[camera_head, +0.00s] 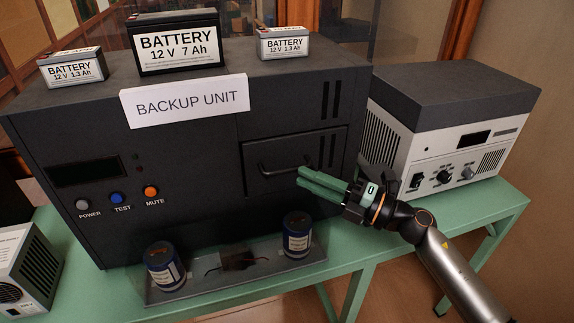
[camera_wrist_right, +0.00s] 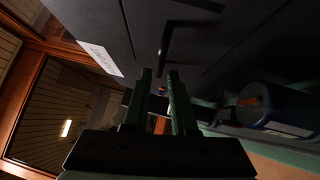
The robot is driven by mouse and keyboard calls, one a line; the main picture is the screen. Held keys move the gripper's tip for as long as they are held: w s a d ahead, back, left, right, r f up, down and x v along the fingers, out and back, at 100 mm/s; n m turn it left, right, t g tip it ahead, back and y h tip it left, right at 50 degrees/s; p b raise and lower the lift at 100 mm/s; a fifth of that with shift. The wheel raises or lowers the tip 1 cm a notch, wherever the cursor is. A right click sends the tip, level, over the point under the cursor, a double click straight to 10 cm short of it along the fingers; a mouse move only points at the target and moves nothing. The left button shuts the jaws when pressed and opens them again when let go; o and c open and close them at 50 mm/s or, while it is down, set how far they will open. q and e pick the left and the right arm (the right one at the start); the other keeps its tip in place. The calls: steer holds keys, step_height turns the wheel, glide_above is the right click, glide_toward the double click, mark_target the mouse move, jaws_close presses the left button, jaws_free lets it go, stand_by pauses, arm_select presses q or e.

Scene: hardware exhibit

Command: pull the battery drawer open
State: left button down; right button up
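The battery drawer (camera_head: 295,185) is a dark front panel on the right side of the black backup unit (camera_head: 215,210); it looks closed. Its dark bar handle (camera_head: 280,169) runs across the panel. My right gripper (camera_head: 301,177) has green fingers pointing left, with tips close to the handle's right end. In the right wrist view the fingers (camera_wrist_right: 159,72) stand apart with a gap between them, and the handle (camera_wrist_right: 165,42) shows just beyond the tips. I cannot tell whether they touch it. My left gripper is not in view.
A white-and-grey device (camera_head: 450,155) stands right on the green table (camera_head: 490,205).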

mark_target(287, 170)
steer(key=x, duration=0.5)
steer(key=shift+a, duration=0.15)
jaws_close()
stand_by(1.3)
